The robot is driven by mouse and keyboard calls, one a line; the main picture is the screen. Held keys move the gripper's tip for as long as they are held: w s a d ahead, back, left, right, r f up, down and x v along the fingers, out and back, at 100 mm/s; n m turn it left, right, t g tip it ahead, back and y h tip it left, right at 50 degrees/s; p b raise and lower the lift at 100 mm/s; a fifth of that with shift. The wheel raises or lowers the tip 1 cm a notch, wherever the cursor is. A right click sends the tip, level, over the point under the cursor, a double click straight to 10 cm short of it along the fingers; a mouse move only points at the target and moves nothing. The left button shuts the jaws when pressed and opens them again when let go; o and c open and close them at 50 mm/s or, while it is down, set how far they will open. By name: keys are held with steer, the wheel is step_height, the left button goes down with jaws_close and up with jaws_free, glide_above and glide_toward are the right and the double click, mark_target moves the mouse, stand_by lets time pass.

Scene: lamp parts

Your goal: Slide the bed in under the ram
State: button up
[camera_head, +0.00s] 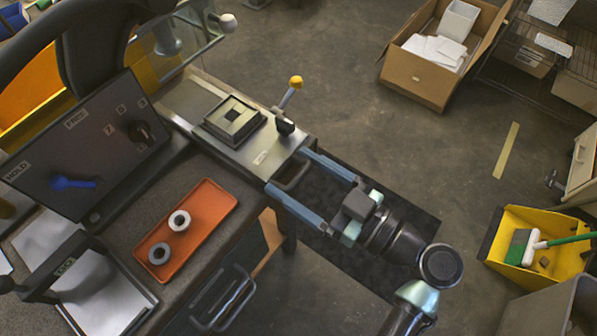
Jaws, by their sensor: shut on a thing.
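The bed (190,96) is a pale metal slide at the upper middle, with a dark square nest (235,121) on top. Its front end, with a dark loop handle (292,173), sticks out toward my gripper. My gripper (286,171) reaches in from the lower right, its two long blue fingers either side of the handle and shut on it. A grey cylindrical part, seemingly the ram (166,38), hangs at the upper left beyond the nest. The nest stands out in front of it, not beneath it. The bed's far end is partly hidden by the press.
A yellow-knobbed lever (295,82) stands at the bed's right edge. A clear guard (205,30) is by the ram. A control panel (85,148) with a blue lever stands left. An orange tray (186,232) holds two rings. Open floor lies right, with a cardboard box (420,78) and yellow dustpan (545,220).

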mark_target(241, 143)
steer(key=shift+s+a, duration=0.1)
jaws_close()
steer(key=b+x, duration=0.5)
steer(key=x, duration=0.7)
steer(key=shift+a+f, duration=0.1)
steer(key=shift+a, duration=0.15)
steer(key=o, duration=1)
jaws_free()
steer(key=v, duration=1.3)
